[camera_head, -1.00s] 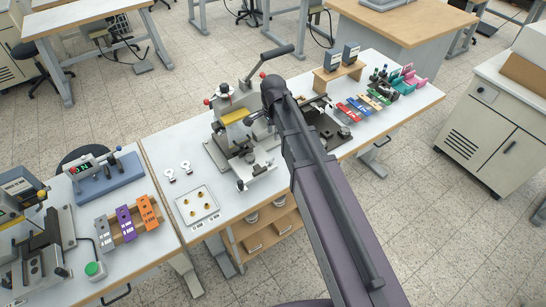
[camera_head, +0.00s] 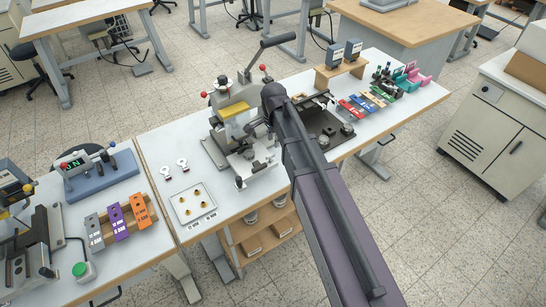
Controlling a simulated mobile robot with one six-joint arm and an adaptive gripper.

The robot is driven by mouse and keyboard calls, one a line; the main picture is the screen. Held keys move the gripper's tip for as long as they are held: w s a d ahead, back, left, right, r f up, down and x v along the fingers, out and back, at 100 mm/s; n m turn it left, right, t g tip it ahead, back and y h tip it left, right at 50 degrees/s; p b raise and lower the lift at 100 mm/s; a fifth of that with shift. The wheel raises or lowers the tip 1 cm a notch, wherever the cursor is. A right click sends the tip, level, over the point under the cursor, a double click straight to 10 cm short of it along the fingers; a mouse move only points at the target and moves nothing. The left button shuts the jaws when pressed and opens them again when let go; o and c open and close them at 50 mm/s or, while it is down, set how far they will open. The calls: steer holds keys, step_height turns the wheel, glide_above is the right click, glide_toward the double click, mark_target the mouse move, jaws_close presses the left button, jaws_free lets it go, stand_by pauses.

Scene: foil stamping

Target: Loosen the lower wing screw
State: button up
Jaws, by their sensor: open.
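The foil stamping press (camera_head: 212,150) stands on the middle bench, with a yellow block (camera_head: 234,109), red-tipped handles and a long dark lever (camera_head: 277,41). Small dark knobs and fittings show on its lower front, but the lower wing screw is too small to pick out. My gripper (camera_head: 256,126) is at the press's right side, just right of the yellow block. It is small in view, and its jaws look open and empty. Whether it touches the press I cannot tell. My arm covers part of the bench to the right of the press.
A tray (camera_head: 178,205) with several brass pieces and two small white items (camera_head: 166,172) lie left of the press. Coloured plates (camera_head: 362,103) and a wooden stand (camera_head: 338,74) are to the right. The left bench holds another machine and a green button (camera_head: 81,269).

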mark_target(270, 158)
steer(key=shift+f+b, duration=3.25)
steer(key=shift+f, duration=0.35)
jaws_close()
